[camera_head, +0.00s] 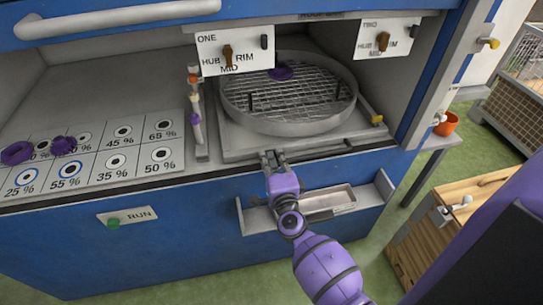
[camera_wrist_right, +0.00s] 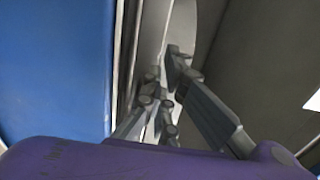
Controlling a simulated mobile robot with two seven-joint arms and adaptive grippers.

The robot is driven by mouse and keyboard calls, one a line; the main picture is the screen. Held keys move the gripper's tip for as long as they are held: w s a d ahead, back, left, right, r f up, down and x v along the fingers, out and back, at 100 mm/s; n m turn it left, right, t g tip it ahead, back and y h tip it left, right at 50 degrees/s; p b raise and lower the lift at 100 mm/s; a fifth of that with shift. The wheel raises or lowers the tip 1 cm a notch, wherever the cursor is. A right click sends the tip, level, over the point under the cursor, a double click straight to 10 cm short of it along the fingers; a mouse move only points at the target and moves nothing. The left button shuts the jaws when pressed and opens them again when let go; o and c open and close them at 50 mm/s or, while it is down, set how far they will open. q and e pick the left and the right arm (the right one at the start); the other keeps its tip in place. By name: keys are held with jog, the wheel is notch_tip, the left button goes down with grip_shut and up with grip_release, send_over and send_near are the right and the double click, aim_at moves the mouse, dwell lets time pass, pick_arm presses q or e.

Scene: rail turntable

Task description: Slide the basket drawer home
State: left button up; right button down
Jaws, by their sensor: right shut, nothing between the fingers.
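The basket drawer is a grey sliding plate (camera_head: 240,146) that carries a round grey wire basket (camera_head: 290,127) inside the blue cabinet. The plate's front edge lies near the cabinet's front ledge. My right gripper (camera_head: 272,156) is shut and empty, with its fingertips at the plate's front edge. I cannot tell whether they touch it. In the right wrist view the closed fingers (camera_wrist_right: 165,100) point along a pale edge, with the blue panel on the left. My left gripper is not in view.
A purple ring (camera_head: 281,73) lies in the basket. Hanging signs with brown knobs (camera_head: 235,53) flank it above. An open lower tray (camera_head: 328,201) sticks out under my right gripper. Left are a percent board (camera_head: 100,160) and a RUN button (camera_head: 113,223). A wooden box (camera_head: 440,240) stands right.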

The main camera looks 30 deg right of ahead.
aim_at(268, 146)
jog(key=shift+w, duration=0.1)
jog(key=x, duration=0.5)
jog(key=shift+w, duration=0.1)
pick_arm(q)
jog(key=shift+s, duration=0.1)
pick_arm(e)
jog(key=shift+r, duration=0.2)
